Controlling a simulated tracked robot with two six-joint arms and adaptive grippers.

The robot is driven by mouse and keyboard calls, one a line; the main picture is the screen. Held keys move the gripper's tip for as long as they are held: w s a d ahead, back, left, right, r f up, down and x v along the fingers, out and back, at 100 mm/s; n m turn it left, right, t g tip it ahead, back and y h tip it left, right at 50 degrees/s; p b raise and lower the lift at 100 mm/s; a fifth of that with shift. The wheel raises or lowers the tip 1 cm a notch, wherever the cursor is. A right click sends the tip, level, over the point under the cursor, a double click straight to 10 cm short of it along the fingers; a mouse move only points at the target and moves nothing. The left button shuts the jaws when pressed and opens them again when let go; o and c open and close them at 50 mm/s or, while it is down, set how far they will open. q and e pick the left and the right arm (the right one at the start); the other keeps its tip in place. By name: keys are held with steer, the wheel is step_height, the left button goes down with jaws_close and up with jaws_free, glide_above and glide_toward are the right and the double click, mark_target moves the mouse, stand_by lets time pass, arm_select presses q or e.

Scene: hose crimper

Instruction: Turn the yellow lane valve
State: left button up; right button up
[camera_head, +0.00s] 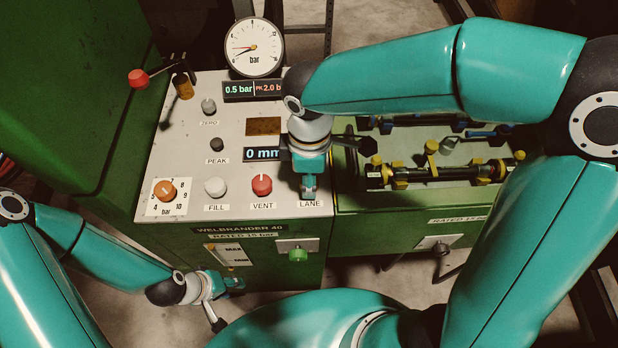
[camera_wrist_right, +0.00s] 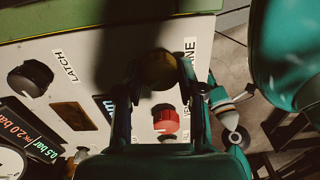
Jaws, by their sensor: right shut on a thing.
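The yellow lane valve knob (camera_wrist_right: 160,67) shows in the right wrist view, in dark shadow between the fingertips, beside the partly covered LANE label (camera_wrist_right: 190,58). In the head view my right gripper (camera_head: 310,184) points down at the panel just above the LANE label (camera_head: 310,204) and hides the knob. It is shut on the knob. My left gripper (camera_head: 234,283) hangs low in front of the green cabinet, apart from the panel; its fingers are too small and blurred to tell their opening.
The red VENT knob (camera_head: 262,185) and white FILL knob (camera_head: 215,187) lie left of my right gripper. An orange dial (camera_head: 165,191) is farther left. A pressure gauge (camera_head: 253,48) stands behind the panel. A tray with a yellow-black hose assembly (camera_head: 445,171) is to the right.

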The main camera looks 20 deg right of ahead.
steer(key=m+b, duration=0.1)
steer(key=m, duration=0.3)
steer(key=shift+w+m+b, duration=0.1)
steer(key=shift+m+b, duration=0.65)
steer(key=shift+m, duration=1.25)
steer(key=shift+r, duration=0.1)
steer(key=o, duration=1.1)
steer(key=shift+o, duration=0.2)
step_height(320, 180, up, 12)
